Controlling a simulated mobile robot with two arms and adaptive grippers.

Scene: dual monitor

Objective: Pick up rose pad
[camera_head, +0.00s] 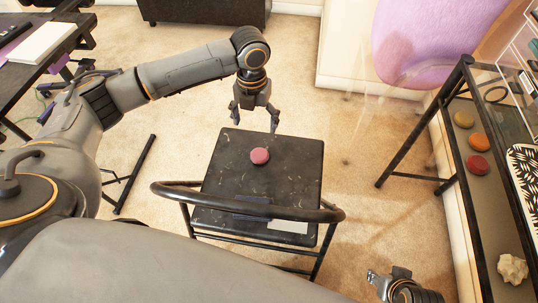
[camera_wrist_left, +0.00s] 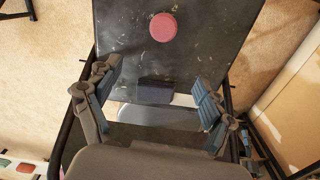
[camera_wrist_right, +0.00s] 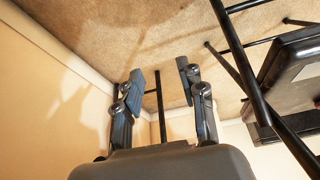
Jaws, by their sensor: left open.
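The rose pad (camera_head: 260,156) is a small round pinkish disc lying flat on the black top of a small cart (camera_head: 225,160). It also shows in the left wrist view (camera_wrist_left: 163,27), near the top edge. My left gripper (camera_head: 254,126) is open and empty, pointing down, above and beyond the far edge of the cart top. It is apart from the pad. In the left wrist view its fingers (camera_wrist_left: 155,82) are spread wide, with the pad outside them. My right gripper (camera_wrist_right: 162,82) is open and empty, low at the right of the cart.
A curved black handrail (camera_head: 190,186) runs along the cart's near side. A dark blue item (camera_head: 245,203) and a white item (camera_head: 288,226) lie near it. At right, a dark-framed shelf (camera_head: 490,230) holds yellow, orange and red discs and a white rock (camera_head: 512,267). A pink chair (camera_head: 425,40) stands behind.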

